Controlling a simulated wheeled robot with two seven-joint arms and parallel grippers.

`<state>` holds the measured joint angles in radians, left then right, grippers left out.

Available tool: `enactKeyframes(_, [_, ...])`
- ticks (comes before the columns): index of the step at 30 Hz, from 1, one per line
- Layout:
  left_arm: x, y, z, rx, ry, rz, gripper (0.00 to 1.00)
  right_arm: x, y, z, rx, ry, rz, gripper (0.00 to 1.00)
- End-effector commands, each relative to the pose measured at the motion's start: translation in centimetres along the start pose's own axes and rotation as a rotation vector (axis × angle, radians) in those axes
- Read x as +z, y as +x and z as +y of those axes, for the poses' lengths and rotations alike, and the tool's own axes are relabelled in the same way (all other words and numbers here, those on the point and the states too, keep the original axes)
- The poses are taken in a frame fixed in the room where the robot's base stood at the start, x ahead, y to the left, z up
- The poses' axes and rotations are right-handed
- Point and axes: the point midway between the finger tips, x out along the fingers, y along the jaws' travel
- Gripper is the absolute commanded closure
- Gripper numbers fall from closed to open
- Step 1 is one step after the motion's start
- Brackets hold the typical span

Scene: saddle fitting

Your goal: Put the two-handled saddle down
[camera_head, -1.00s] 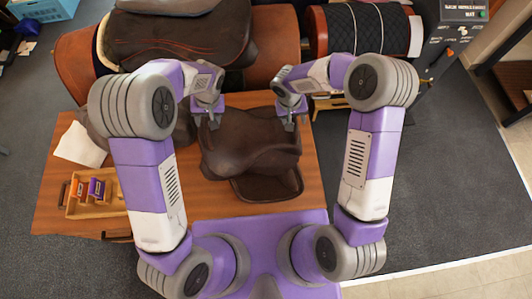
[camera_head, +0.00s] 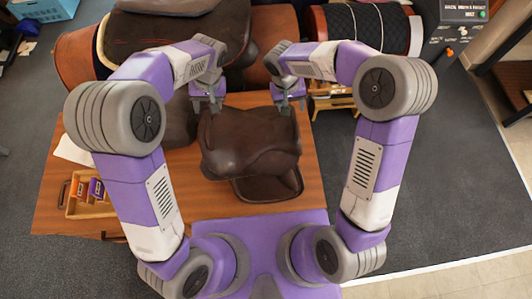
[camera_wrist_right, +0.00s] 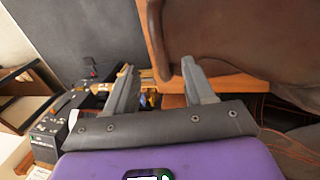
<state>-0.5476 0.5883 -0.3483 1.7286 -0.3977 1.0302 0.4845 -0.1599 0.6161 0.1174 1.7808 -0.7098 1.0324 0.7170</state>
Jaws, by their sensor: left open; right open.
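The brown leather saddle (camera_head: 250,143) rests on the wooden table, in the middle of the head view, with a flap hanging toward my body. My left gripper (camera_head: 208,108) is open just beyond the saddle's far left corner. My right gripper (camera_head: 287,108) is open at its far right corner. In the right wrist view the two fingers (camera_wrist_right: 160,85) stand apart with nothing between them, and the saddle's brown edge (camera_wrist_right: 180,30) shows beyond them. I cannot make out the handles.
The wooden table (camera_head: 60,210) has a small wooden tray (camera_head: 92,208) at its left. Another dark piece (camera_head: 178,125) lies left of the saddle, partly hidden by my left arm. Saddles on barrel-like stands (camera_head: 365,28) line the back. Bare floor lies right of the table.

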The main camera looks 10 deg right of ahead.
Motion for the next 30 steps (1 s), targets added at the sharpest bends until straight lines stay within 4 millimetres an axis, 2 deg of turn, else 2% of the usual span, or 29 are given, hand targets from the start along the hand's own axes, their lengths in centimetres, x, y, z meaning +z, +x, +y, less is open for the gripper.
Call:
enactKeyframes(3, [0.0, 0.0, 0.0, 0.000, 0.000, 0.000, 0.47, -0.1, -1.9, 0.0, -0.001, 0.001, 0.003, 0.47])
enactKeyframes(9, [0.0, 0.0, 0.0, 0.000, 0.000, 0.000, 0.47, 0.0, -3.2, 0.0, 0.000, -0.001, 0.000, 0.47])
enactKeyframes(30, [0.0, 0.0, 0.0, 0.000, 0.000, 0.000, 0.47, 0.0, -3.2, 0.0, 0.000, 0.000, -0.001, 0.47])
